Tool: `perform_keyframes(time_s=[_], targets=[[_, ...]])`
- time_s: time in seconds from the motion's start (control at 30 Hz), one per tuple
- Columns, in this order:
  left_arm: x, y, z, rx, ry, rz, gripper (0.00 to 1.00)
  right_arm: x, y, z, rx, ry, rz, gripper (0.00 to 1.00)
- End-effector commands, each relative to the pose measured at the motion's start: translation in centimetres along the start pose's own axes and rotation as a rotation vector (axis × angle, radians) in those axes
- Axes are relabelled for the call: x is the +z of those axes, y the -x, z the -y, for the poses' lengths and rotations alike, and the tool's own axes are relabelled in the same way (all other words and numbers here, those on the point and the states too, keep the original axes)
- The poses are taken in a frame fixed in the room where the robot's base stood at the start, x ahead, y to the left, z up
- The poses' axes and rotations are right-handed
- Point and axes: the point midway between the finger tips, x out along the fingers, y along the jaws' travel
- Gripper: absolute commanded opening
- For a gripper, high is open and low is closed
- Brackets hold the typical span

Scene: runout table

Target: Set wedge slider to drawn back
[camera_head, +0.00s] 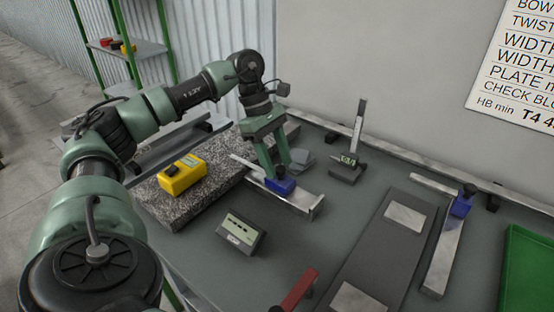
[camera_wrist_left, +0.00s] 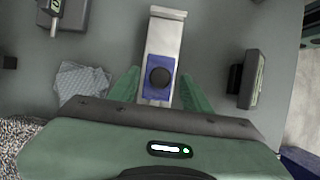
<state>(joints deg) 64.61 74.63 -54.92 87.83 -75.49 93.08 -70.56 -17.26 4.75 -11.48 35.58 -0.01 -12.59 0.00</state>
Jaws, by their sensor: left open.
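A blue slider (camera_head: 281,187) sits on a metal rail (camera_head: 303,200) left of the middle in the head view. In the left wrist view the slider (camera_wrist_left: 158,92) has a black round knob and sits on the rail (camera_wrist_left: 163,40), whose end stop is at the top. My left gripper (camera_head: 280,172) is open above the slider. Its green fingers (camera_wrist_left: 160,88) lie one on each side of the slider in the wrist view; I cannot tell whether they touch it. A similar blue slider (camera_head: 462,203) sits on another rail (camera_head: 443,250) at the right. My right gripper is out of view.
A yellow device (camera_head: 182,176) lies on a speckled stone plate (camera_head: 160,205) at the left. A grey gauge box (camera_head: 240,234), a dial stand (camera_head: 346,168) and a red-handled item (camera_head: 299,289) stand nearby. A green tray (camera_head: 528,270) is at the right edge.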

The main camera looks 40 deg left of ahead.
Motion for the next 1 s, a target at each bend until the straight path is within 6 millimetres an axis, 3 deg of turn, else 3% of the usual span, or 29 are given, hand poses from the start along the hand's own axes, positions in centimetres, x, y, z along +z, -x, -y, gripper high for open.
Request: perform_keyframes(time_s=[0.27,0.43,1.0], targets=[[-0.03,-0.17,0.01,0.000,0.001,0.000,0.46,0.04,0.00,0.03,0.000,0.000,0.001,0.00],[-0.03,-0.15,0.01,0.000,0.001,0.000,0.00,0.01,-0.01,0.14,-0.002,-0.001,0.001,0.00],[0.00,-0.10,-0.01,0.001,0.000,0.000,0.00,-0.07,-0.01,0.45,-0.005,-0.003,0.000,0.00]])
